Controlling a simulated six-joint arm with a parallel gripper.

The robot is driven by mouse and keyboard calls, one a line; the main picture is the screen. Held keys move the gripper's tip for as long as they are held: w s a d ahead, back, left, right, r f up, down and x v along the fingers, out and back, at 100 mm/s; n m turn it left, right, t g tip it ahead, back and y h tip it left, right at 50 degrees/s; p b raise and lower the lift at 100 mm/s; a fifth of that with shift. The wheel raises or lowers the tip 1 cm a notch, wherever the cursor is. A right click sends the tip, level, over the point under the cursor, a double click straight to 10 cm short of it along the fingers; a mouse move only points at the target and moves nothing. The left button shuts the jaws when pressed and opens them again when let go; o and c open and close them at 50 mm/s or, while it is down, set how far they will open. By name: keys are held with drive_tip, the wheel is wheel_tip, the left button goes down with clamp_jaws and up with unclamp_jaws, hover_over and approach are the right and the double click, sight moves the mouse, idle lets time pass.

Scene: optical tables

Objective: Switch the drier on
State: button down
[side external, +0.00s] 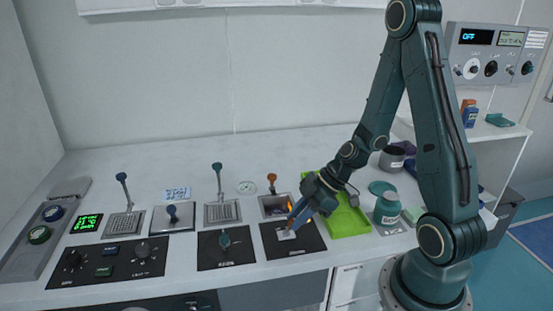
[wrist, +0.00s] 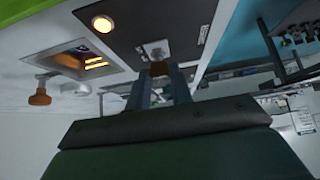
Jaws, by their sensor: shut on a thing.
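My gripper (side external: 291,222) is low over a black panel (side external: 308,240) at the front of the bench. The knob stands on a pale square plate (wrist: 156,48) on the same black panel (wrist: 190,22). A round lamp (wrist: 102,24) on this panel glows warm orange-white. The panel's label is too small to read, so I cannot confirm that it belongs to the drier. The fingers hide most of the switch in the side view.
Beside the panel is a recessed chamber (wrist: 88,58) with an orange glow and an orange-knobbed lever (side external: 272,178). A second black panel (side external: 212,257) with a green knob lies to the left. A green tray (side external: 347,222) and a jar (side external: 387,209) stand to the right.

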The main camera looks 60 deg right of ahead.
drive_tip(key=c, duration=1.2)
unclamp_jaws()
drive_tip(key=shift+c, duration=0.2)
drive_tip(key=shift+d+r, duration=0.1)
drive_tip(key=v, duration=1.3)
drive_tip(key=shift+r, duration=0.3)
drive_tip(key=s+a+r+m+h, duration=0.5)
drive_tip(key=s+a+r+m, duration=0.2)
drive_tip(key=a+r+m, duration=0.2)
wheel_tip(320, 180, up, 2)
drive_tip(key=shift+s+a+r+h, duration=0.15)
drive_tip(key=shift+a+r+h, duration=0.15)
drive_tip(key=shift+a, duration=0.55)
